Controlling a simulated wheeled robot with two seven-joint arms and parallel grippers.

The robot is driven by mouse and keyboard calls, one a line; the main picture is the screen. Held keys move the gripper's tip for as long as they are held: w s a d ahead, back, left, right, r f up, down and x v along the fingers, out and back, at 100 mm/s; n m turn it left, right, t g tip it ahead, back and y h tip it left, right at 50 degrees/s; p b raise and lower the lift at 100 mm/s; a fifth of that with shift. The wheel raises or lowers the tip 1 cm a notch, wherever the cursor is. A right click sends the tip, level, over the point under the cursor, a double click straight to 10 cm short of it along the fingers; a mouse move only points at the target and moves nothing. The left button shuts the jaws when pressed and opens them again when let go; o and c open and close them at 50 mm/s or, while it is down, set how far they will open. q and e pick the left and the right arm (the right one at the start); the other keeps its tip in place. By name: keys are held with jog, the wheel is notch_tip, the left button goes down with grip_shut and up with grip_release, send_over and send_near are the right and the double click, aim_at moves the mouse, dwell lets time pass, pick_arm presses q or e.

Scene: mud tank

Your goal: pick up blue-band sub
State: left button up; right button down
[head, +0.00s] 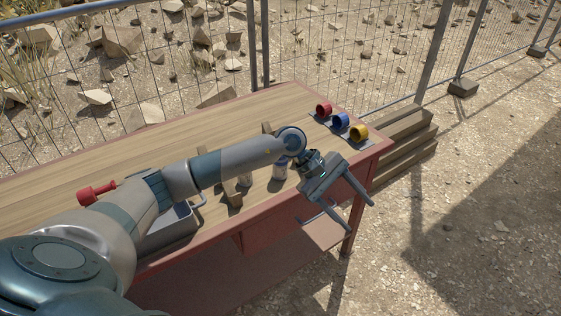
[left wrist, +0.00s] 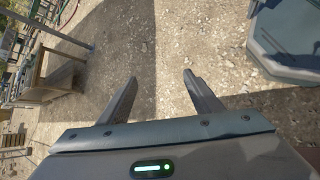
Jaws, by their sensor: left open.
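Two small pale cylinders stand on the wooden table in the head view, partly hidden by my left arm. The right one (head: 280,171) seems to carry a bluish band, but it is too small to be sure it is the blue-band sub. The other (head: 245,180) stands left of it by a wooden rack. My left gripper (head: 361,218) is open and empty, out past the table's front right edge, to the right of both cylinders and apart from them. In the left wrist view its open fingers (left wrist: 160,77) have only gravel beyond them. My right gripper is not in view.
Red (head: 323,110), blue (head: 340,121) and yellow (head: 359,133) cups stand in a row at the table's far right. A grey tray (head: 168,236) and a red object (head: 95,193) lie at the left. Wooden steps (head: 404,142) and a mesh fence stand beyond.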

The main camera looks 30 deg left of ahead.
aim_at(280, 168)
pick_arm(q)
jog(key=w+a+r+m+t+y+p, duration=0.1)
jog(key=a+r+m+y, duration=0.3)
jog(key=a, duration=0.8)
jog(key=w+a+r+m+t+y, duration=0.1)
jog(key=w+a+r+m+y, duration=0.1)
jog(key=a+r+y, duration=0.5)
jog(key=a+r+m, duration=0.1)
jog(key=a, duration=0.5)
jog(key=shift+r+m+t+p, duration=0.15)
jog(key=shift+m+t+p, duration=0.15)
jog(key=shift+m+p, duration=0.1)
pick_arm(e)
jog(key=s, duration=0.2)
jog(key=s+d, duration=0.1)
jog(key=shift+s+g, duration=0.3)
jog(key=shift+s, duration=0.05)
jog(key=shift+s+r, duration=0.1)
